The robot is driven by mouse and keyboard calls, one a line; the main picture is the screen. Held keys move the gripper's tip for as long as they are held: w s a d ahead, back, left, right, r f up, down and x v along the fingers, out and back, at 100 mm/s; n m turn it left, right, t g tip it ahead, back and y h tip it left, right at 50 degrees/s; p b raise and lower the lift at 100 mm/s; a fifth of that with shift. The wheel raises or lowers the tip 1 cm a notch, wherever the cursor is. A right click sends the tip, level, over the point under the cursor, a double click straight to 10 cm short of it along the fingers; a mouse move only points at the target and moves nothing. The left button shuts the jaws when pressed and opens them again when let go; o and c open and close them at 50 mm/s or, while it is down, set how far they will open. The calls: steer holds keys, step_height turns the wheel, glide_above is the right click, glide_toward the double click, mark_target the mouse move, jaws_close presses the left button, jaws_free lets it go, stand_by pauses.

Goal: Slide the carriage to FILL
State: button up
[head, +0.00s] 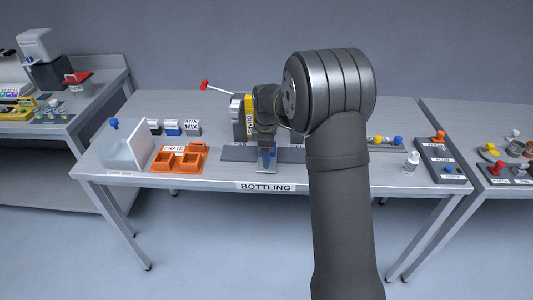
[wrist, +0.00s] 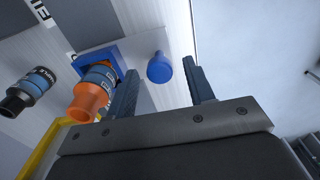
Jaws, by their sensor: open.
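The blue carriage (wrist: 93,57) shows in the wrist view as a square blue frame around an upright-looking bottle with a blue label and an orange funnel-like top (wrist: 88,103). A blue round knob (wrist: 160,67) stands beside it, between my fingers as seen from the wrist. My gripper (wrist: 161,86) is open, with one finger near the carriage and one on the far side of the knob. I cannot tell whether either finger touches the knob. In the head view my gripper (head: 266,160) is over the dark track (head: 236,153), and my arm hides much of the carriage.
A black-topped bottle (wrist: 27,91) is left of the carriage in the wrist view. A white bottle (head: 412,162) and a dark panel (head: 442,160) are at the right.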

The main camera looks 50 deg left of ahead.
jaws_close()
steer(key=w+d, duration=0.8)
steer(key=shift+w, duration=0.1)
jaws_free()
steer(key=shift+d, duration=0.1)
step_height(320, 180, up, 18)
steer(key=shift+f, duration=0.25)
stand_by(0.4)
stand_by(0.4)
